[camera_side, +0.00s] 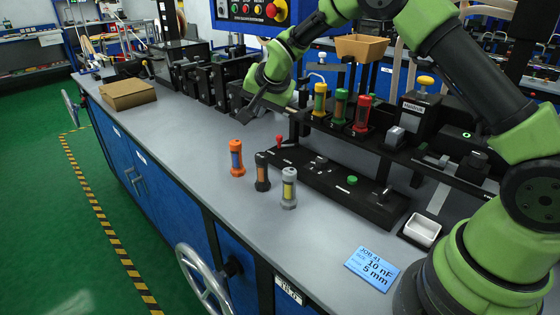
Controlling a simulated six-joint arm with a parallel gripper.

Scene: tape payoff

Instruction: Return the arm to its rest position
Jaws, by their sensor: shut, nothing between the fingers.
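My green and black arm arches over from the right side of the side view. My gripper (246,114) is above the grey bench (190,150), left of the black machine rack. It is shut and holds nothing. Three spools stand upright on the bench below it and apart from it: an orange one (237,158), a black one (262,172) and a grey one (289,188). Yellow, green and red spools (363,113) stand in a row on the rack to the right.
A black panel (340,185) with a red-knobbed lever and green button lies behind the loose spools. A blue job card (372,269) and white tray (422,231) lie near my base. A cardboard box (127,93) sits at far left.

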